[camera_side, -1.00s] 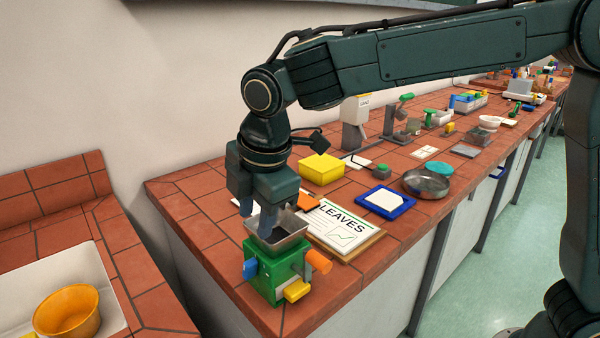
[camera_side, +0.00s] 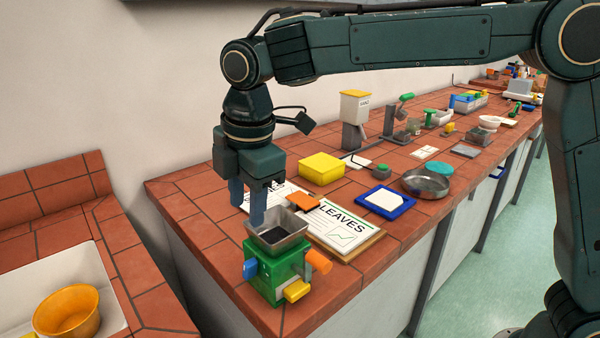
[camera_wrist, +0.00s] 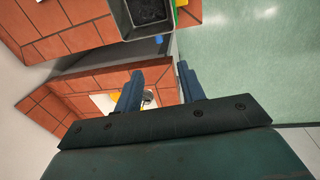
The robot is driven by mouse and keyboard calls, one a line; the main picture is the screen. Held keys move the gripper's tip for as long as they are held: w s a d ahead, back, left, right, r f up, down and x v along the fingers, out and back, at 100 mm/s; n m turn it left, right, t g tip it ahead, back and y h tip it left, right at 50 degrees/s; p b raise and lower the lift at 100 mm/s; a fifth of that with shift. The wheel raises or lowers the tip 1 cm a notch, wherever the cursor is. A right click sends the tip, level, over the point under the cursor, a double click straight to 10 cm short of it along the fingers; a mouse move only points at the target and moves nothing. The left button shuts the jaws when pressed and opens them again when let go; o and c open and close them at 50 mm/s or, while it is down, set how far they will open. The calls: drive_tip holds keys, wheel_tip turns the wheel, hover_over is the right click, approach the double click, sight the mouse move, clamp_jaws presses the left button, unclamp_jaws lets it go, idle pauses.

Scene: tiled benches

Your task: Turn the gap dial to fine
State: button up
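The green mill (camera_side: 282,276) stands near the bench's front left corner with a grey metal hopper (camera_side: 292,224) on top, dark matter inside. A blue knob (camera_side: 250,268) sits on its left side, an orange part (camera_side: 318,261) on its right and a yellow piece (camera_side: 296,291) low in front. I cannot tell for sure which one is the gap dial, and no setting is readable. My gripper (camera_side: 247,213) points down above and left of the mill, blue fingers apart with nothing between them. The wrist view shows the open fingers (camera_wrist: 159,72) and the hopper (camera_wrist: 150,14) at the top.
A LEAVES board (camera_side: 345,238) with an orange piece (camera_side: 303,202) lies behind the mill. A yellow block (camera_side: 322,168), a blue tray (camera_side: 408,205) and a metal pan (camera_side: 426,190) stand farther along. Left of the bench is a gap, then a sink with an orange bowl (camera_side: 66,315).

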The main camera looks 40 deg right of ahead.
sight(249, 260)
drive_tip(key=shift+w+d+r+g, duration=0.2)
drive_tip(key=shift+w+g, duration=0.2)
drive_tip(key=shift+w, duration=0.25)
drive_tip(key=shift+w+d+r+g, duration=0.15)
drive_tip(key=shift+w+g, duration=0.25)
drive_tip(key=shift+w, duration=0.2)
drive_tip(key=shift+f, duration=0.2)
wheel_tip(249, 260, down, 14)
drive_tip(key=shift+r, duration=0.15)
